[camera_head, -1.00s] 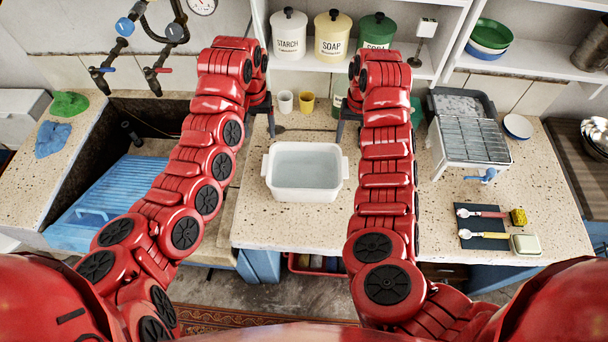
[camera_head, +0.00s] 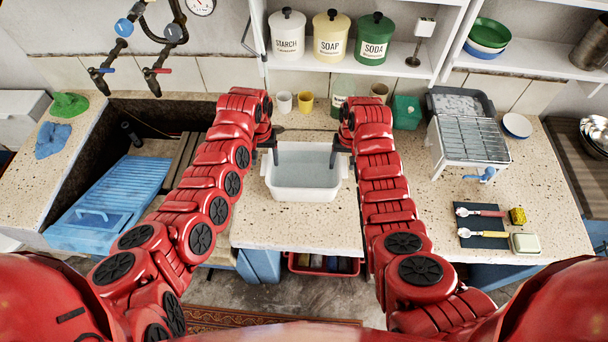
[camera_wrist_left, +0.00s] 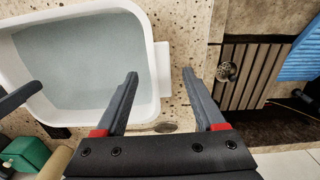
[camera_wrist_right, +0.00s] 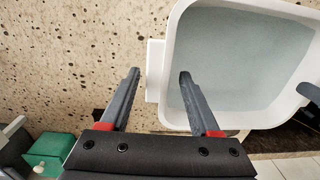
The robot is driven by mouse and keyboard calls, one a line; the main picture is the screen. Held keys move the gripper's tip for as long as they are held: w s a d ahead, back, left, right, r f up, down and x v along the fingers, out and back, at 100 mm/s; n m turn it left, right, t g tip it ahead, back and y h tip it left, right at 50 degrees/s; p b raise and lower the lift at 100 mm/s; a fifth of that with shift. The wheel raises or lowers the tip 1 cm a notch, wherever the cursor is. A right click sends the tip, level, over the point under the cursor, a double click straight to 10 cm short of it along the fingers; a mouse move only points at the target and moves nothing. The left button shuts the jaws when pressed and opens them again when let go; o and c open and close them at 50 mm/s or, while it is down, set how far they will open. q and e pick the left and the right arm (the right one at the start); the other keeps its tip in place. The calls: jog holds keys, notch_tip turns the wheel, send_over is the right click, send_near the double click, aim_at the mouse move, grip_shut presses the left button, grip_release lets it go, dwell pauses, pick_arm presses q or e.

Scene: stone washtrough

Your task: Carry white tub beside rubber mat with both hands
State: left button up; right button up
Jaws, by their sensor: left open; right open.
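The white tub (camera_head: 304,190) stands on the speckled worktop, filled with grey-blue water. My left gripper (camera_head: 271,152) is open at its left side; in the left wrist view its fingers (camera_wrist_left: 160,74) are apart on either side of the tub's handle tab (camera_wrist_left: 162,62). My right gripper (camera_head: 335,154) is open at its right side; in the right wrist view its fingers (camera_wrist_right: 160,75) straddle the other tab (camera_wrist_right: 154,68). Whether the fingers touch the tabs I cannot tell. A dark mat (camera_head: 481,242), probably the rubber mat, lies at the right with two handled tools on it.
Cups (camera_head: 284,102) and a green box (camera_head: 406,112) stand behind. The sink (camera_head: 160,110) is left. The worktop between tub and mat is partly clear.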

aim_at(266, 164)
pick_arm(q)
jog(key=shift+f, duration=1.5)
pick_arm(e)
jog(key=shift+a+f, duration=0.1)
jog(key=shift+f, duration=1.4)
pick_arm(q)
jog(key=c, duration=0.9)
pick_arm(e)
jog(key=c, duration=0.9)
pick_arm(q)
grip_shut()
pick_arm(e)
grip_shut()
pick_arm(q)
jog(key=shift+d, duration=0.1)
jog(key=shift+d+r, duration=0.1)
jog(key=shift+d, duration=0.05)
pick_arm(e)
jog(key=shift+a+r, duration=0.1)
jog(key=shift+a, duration=0.2)
